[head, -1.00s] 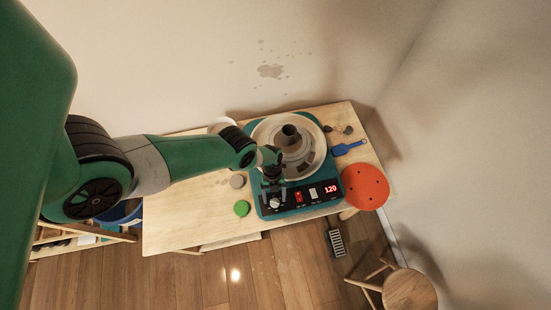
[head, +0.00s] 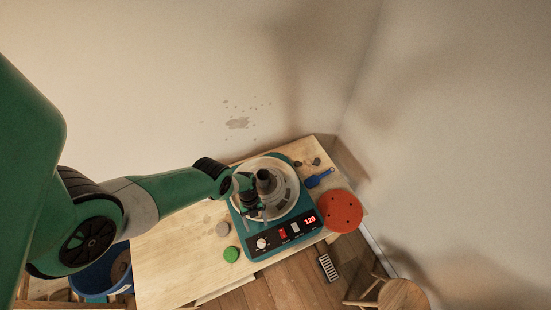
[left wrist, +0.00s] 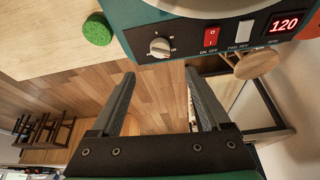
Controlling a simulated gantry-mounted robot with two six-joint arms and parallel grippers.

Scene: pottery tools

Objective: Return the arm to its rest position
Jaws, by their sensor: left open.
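My left arm reaches in from the left in the head view. Its gripper (head: 252,210) is over the near left part of the teal pottery wheel (head: 262,246), close to the control panel. In the left wrist view the two gripper fingers (left wrist: 158,100) stand apart with nothing between them. The wheel's panel shows a knob (left wrist: 160,47), a red switch (left wrist: 211,37) and a red "120" display (left wrist: 285,24). The dark piece (head: 265,180) on the wheel head is partly beside the gripper. My right gripper is not in view.
The wheel stands on a wooden table (head: 170,255). A blue bucket (head: 100,280) and a wooden stool (head: 402,295) are lower.

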